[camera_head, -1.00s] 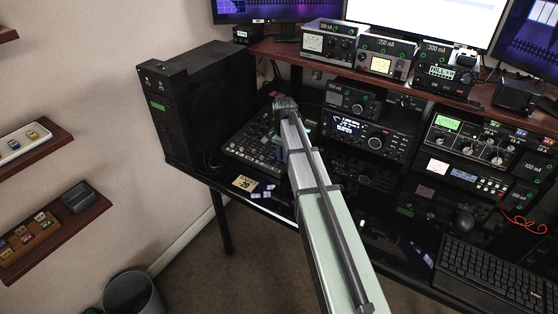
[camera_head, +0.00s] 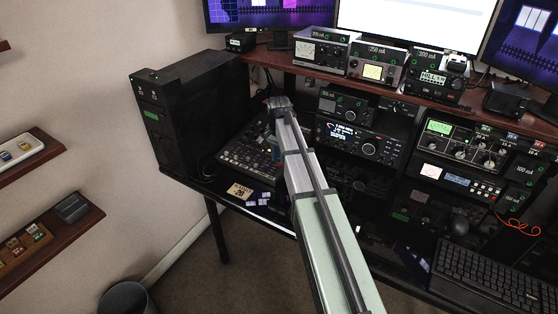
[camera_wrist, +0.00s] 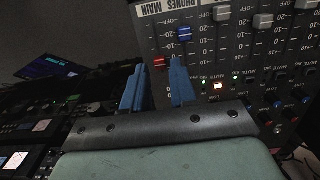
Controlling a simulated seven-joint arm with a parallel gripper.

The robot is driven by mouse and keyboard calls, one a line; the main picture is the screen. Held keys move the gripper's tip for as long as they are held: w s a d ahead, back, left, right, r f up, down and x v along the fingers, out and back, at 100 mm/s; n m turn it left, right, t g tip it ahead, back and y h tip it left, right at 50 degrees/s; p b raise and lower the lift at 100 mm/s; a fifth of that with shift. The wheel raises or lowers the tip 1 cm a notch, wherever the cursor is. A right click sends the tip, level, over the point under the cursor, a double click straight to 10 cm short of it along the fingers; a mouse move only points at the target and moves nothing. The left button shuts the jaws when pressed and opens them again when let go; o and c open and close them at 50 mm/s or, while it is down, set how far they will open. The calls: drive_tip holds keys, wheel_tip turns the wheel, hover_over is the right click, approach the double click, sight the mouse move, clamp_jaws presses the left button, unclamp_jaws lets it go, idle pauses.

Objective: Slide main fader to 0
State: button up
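The mixer (camera_head: 240,157) sits on the desk beside the black tower, partly hidden behind my arm in the head view. In the wrist view, its panel (camera_wrist: 228,62) has a MAIN label over the leftmost fader column. A red fader cap (camera_wrist: 160,62) is in that column, near the lower end of the printed scale as pictured. My gripper (camera_wrist: 157,74) has two blue fingers with a gap between them. The red cap shows between the fingertips; I cannot tell whether either finger touches it.
A blue fader cap (camera_wrist: 185,33) is close beside the right finger, and white caps (camera_wrist: 263,20) are further right. Lit buttons (camera_wrist: 217,86) lie below the faders. A black tower (camera_head: 198,115) stands left of the mixer, and a radio (camera_head: 358,140) right of it.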

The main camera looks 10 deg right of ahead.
wheel_tip(320, 180, up, 11)
drive_tip(key=shift+r, duration=0.2)
idle(0.3)
drive_tip(key=s+a+f+n+g, duration=0.1)
drive_tip(key=s+a+f+n, duration=0.1)
drive_tip(key=s+a+f, duration=0.6)
drive_tip(key=s+a+f+n+g, duration=0.2)
drive_tip(key=s+a+f+n, duration=0.1)
drive_tip(key=a+f, duration=0.85)
drive_tip(key=s+a+f+n+g, duration=0.1)
drive_tip(key=s+a+f+n, duration=0.1)
drive_tip(key=s+a+f, duration=0.7)
drive_tip(key=s+d+f+n+g, duration=0.1)
drive_tip(key=s+d+f, duration=1.2)
drive_tip(key=f, duration=0.4)
drive_tip(key=s+d+f, duration=0.2)
drive_tip(key=s+d, duration=0.1)
drive_tip(key=s, duration=0.4)
drive_tip(key=s+d+f+g, duration=0.1)
drive_tip(key=s+d+f, duration=0.2)
drive_tip(key=s, duration=0.4)
drive_tip(key=s+d+f+n, duration=0.1)
drive_tip(key=s+d+f, duration=0.1)
drive_tip(key=s+d, duration=0.3)
drive_tip(key=s, duration=0.2)
drive_tip(key=shift+s+f+g, duration=0.4)
